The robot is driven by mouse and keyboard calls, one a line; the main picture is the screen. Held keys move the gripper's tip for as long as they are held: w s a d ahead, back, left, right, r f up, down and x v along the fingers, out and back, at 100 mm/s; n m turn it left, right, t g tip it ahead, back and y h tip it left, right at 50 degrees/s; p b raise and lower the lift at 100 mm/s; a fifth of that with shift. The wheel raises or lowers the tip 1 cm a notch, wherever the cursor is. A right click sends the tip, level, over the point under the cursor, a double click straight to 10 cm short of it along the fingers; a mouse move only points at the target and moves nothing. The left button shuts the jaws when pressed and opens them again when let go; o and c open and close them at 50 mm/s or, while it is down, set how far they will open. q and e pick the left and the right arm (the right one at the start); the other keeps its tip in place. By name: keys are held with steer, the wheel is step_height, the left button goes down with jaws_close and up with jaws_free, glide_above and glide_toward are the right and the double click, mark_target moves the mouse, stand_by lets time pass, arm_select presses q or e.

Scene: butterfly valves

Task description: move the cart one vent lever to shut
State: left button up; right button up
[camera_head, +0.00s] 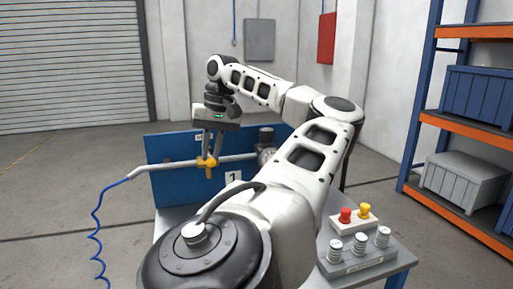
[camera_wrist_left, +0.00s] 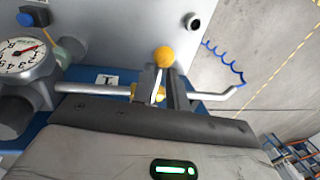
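The cart one vent lever (camera_head: 208,163) is yellow and sits on a grey pipe in front of a blue panel marked 1. In the left wrist view its round yellow knob (camera_wrist_left: 164,57) shows just past my left gripper (camera_wrist_left: 165,82). My left gripper (camera_head: 211,148) points down onto the lever from above. Its two fingers stand on either side of the lever with a small gap between them. The fingers hide the lever's stem, and I cannot tell whether they press on it. My right gripper is not in view.
A gauge (camera_head: 267,153) sits on the pipe to the right of the lever. A blue coiled hose (camera_head: 97,215) hangs at the pipe's left end. A block with red and yellow buttons (camera_head: 354,216) stands at the cart's right. An orange and blue rack (camera_head: 430,120) is farther right.

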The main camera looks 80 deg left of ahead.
arm_select(q)
steer(key=shift+o, duration=1.2)
steer(key=shift+d, duration=0.2)
steer(key=w+r+p, duration=0.3)
steer(key=r, duration=1.2)
steer(key=shift+a+r, duration=0.25)
steer(key=shift+r, duration=0.1)
